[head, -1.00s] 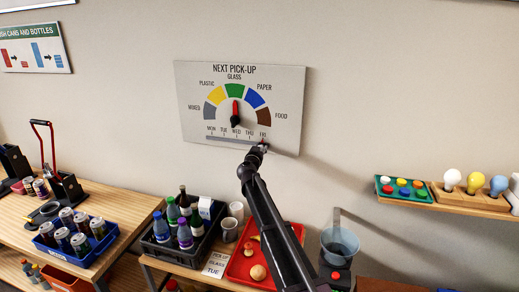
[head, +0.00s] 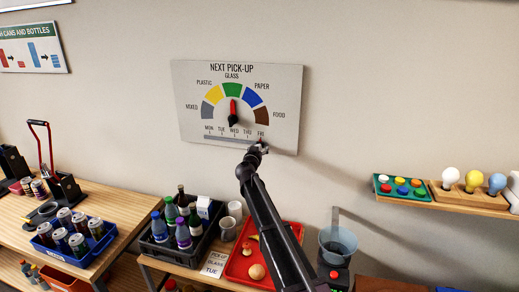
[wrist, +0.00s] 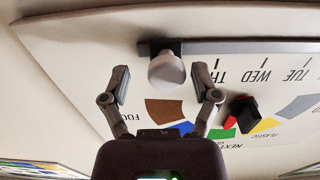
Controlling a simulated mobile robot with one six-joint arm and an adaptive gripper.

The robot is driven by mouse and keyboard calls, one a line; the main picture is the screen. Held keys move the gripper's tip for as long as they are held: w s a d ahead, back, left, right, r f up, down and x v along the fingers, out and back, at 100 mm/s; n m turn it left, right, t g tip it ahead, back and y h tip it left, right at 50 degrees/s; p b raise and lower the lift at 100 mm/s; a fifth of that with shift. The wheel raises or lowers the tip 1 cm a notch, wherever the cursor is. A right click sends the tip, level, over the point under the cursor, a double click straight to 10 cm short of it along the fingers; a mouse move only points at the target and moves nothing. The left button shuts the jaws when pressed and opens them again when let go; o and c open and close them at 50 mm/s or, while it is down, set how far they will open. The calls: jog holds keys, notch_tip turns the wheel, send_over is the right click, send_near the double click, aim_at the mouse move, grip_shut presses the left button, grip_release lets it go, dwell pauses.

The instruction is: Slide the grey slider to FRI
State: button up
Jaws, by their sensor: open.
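The grey slider (wrist: 166,71) shows in the wrist view as a pale round knob at the FRI end of the track (wrist: 250,47). My gripper (wrist: 160,73) is open, with one finger on each side of the knob and a gap to both. In the head view my gripper (head: 259,148) is at the board just below the FRI label (head: 261,134) and hides the slider. The FRI label does not show in the wrist view. The board (head: 285,75) hangs on the wall.
The red dial pointer (head: 233,110) points up to GLASS, above the track. Below are a black crate of bottles (head: 160,252), a red tray (head: 292,230) and a card (head: 215,263) reading PICK UP GLASS TUE. A shelf with bulbs (head: 470,198) is at the right.

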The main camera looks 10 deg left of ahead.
jog(key=s+a, duration=0.1)
jog(key=s, duration=1)
jog(key=shift+s+a, duration=0.2)
jog(key=shift+s, duration=0.1)
jog(key=s+d+f+m+g+h, duration=0.1)
jog(key=s+d+f+g, duration=0.2)
jog(key=d, duration=0.6)
jog(key=s+d+f+m+g+h, duration=0.1)
jog(key=s+d+f+g+h, duration=0.2)
jog(key=d, duration=0.5)
jog(key=s+d+f+g, duration=0.3)
jog(key=d+f, duration=0.1)
jog(key=d, duration=0.5)
jog(key=s+d+f+n+g+y, duration=0.1)
jog(key=s+d+f+g+y, duration=0.2)
jog(key=s, duration=0.8)
jog(key=s+d+f+n+g+y+b, duration=0.1)
jog(key=s+d+f+g, duration=0.4)
jog(key=s, duration=0.7)
jog(key=shift+s+f+n+g+y, duration=0.15)
jog(key=shift+f+n+g+y, duration=0.25)
jog(key=shift+f+n+y, duration=0.5)
